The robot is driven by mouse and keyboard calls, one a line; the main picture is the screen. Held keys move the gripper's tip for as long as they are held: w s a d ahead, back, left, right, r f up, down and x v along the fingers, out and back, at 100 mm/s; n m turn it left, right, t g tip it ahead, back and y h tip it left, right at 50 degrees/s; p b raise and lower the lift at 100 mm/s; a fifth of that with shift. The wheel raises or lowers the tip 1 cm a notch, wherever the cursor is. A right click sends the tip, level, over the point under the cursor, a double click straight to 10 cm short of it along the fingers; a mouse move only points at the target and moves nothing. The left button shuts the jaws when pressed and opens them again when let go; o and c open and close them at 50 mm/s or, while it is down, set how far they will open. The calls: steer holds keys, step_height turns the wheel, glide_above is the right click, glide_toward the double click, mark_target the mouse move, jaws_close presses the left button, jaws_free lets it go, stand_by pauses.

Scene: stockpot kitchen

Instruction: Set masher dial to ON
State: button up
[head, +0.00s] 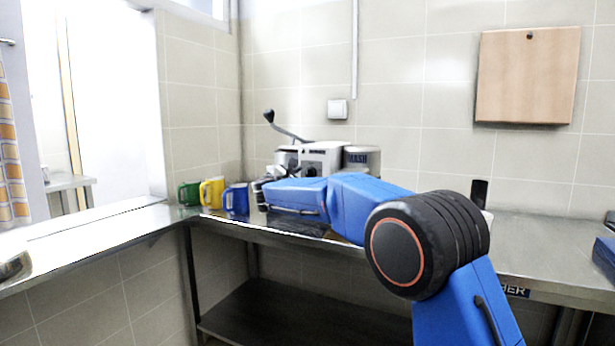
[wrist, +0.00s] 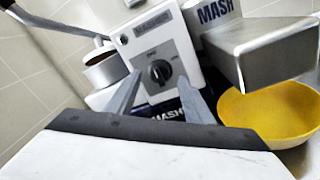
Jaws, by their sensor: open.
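The masher is a pale box (head: 322,152) on the counter against the back wall. Its front panel (wrist: 150,40) fills the upper middle of the wrist view. The round black dial (wrist: 160,71) sits on that panel, with small labels above and beside it too blurred to read, so I cannot tell its setting. My gripper (wrist: 161,80) is open, its two grey fingers pointing at the panel, one tip on each side of the dial as seen. I cannot tell whether they touch it. In the head view my blue arm hides the dial and most of the gripper.
A grey metal block (wrist: 270,50) juts out at the right, above a yellow bowl (wrist: 285,108). A canister marked MASH (head: 362,158) stands beside the masher. A lever (head: 287,130) rises at its left. Green (head: 189,194), yellow (head: 212,192) and blue (head: 236,199) mugs stand left.

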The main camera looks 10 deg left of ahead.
mark_target(308, 174)
steer(key=shift+x, duration=1.55)
steer(key=c, duration=1)
steer(key=shift+c, duration=0.2)
steer(key=shift+m, duration=0.3)
steer(key=shift+f+m+h, duration=0.15)
steer(key=shift+m+h, duration=0.15)
steer(key=shift+m, duration=3.2)
steer(key=shift+f+m+h, duration=0.15)
steer(key=shift+m+h, duration=0.15)
steer(key=shift+m, duration=3.2)
